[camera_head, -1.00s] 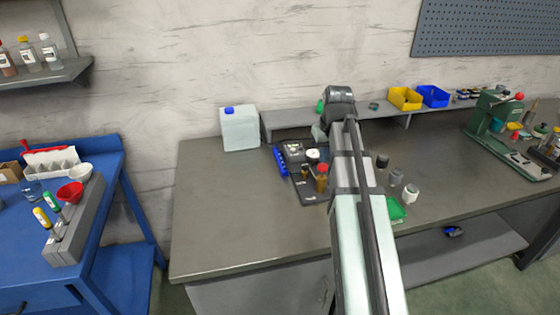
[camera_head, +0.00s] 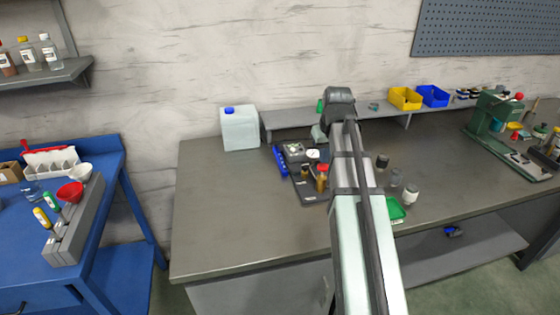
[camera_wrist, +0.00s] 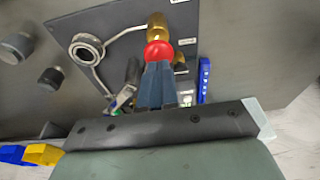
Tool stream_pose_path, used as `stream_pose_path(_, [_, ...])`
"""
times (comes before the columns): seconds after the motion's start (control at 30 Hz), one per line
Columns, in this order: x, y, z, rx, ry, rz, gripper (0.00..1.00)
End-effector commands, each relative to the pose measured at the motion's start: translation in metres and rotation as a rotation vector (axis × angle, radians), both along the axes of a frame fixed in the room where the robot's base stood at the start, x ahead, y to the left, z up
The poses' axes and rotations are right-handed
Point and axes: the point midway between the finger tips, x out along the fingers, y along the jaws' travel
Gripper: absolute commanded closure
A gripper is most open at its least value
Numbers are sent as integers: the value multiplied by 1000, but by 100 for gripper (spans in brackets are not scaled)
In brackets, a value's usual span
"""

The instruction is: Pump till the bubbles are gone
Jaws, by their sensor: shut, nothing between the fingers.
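The pump has a brass body (camera_wrist: 157,24) and a red round knob (camera_wrist: 158,53). It stands on a dark board (camera_wrist: 215,30) on the bench. In the head view the brass pump (camera_head: 322,182) shows just left of my arm. My gripper (camera_wrist: 157,72) is shut and empty. Its fingertips are at the red knob in the wrist view; I cannot tell whether they touch it. A round clear-topped vessel (camera_wrist: 87,47) with pale tubing is on the same board. Bubbles cannot be made out.
A white-faced gauge (camera_head: 313,154) and a blue rack (camera_head: 280,160) are close to the pump. Dark-capped jars (camera_wrist: 50,77) stand off the board. A green tray (camera_head: 396,210) lies right of my arm.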

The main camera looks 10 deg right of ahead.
Motion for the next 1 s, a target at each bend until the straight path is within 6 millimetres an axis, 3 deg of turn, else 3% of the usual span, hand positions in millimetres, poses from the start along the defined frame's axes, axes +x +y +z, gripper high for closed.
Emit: stream_pose_path(1.0, [0, 0, -33, 0, 0, 0, 100])
